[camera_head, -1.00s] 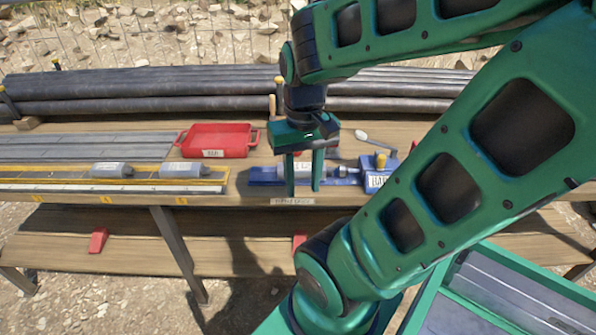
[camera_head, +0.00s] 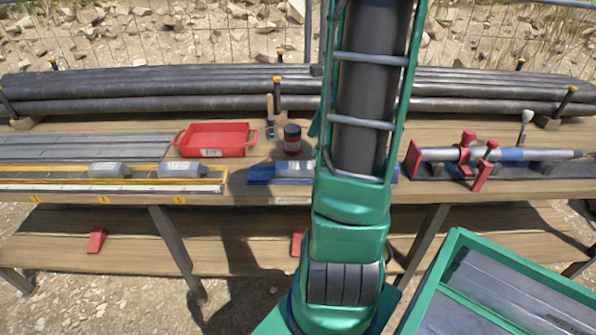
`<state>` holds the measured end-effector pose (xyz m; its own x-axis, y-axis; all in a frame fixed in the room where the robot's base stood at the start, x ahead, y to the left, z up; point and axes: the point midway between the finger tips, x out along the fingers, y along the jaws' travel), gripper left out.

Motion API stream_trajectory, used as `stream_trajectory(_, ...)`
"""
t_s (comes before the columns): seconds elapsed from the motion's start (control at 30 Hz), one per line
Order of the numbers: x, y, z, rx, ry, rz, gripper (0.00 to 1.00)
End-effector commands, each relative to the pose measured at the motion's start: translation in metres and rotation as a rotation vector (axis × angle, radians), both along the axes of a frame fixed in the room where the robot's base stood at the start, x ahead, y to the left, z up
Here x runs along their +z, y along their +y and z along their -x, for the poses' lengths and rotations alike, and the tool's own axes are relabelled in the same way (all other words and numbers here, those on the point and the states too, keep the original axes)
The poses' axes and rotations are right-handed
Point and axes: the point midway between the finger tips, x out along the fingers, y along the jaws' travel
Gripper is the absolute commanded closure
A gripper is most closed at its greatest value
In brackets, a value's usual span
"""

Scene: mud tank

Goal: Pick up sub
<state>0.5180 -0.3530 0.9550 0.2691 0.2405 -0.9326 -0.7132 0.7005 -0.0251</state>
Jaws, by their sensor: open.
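Grey cylinders that could be the sub lie on the bench; I cannot tell which one is meant. One grey cylinder (camera_head: 294,170) lies in a blue cradle (camera_head: 260,174), its right part hidden behind my arm. Two more, a left grey cylinder (camera_head: 109,170) and a right grey cylinder (camera_head: 186,170), lie on their sides in a yellow-edged rack (camera_head: 60,185). My arm stands upright across the middle of the picture. My gripper does not show; it is behind the arm or out of the picture.
A red tray (camera_head: 213,140), a brush (camera_head: 270,122) and a dark red-banded jar (camera_head: 292,138) stand behind the cradle. Red clamps (camera_head: 466,147) hold a long grey rod (camera_head: 540,155) at right. Dark pipes (camera_head: 150,92) line the back. A green-rimmed bin (camera_head: 425,290) is front right.

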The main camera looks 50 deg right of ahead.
Motion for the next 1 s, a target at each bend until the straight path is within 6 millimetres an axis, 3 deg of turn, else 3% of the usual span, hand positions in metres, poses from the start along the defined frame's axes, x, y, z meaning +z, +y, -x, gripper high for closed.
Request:
stream_trajectory(0.17, -0.008, -0.01, -0.002, -0.086, -0.001, -0.036, 0.36)
stream_trajectory(0.4, -0.04, -0.001, -0.012, -0.089, 0.002, -0.04, 0.36)
stream_trajectory(0.67, -0.057, 0.003, -0.018, -0.088, 0.001, -0.037, 0.36)
stream_trajectory(1.0, -0.096, 0.01, -0.034, -0.086, 0.002, -0.037, 0.36)
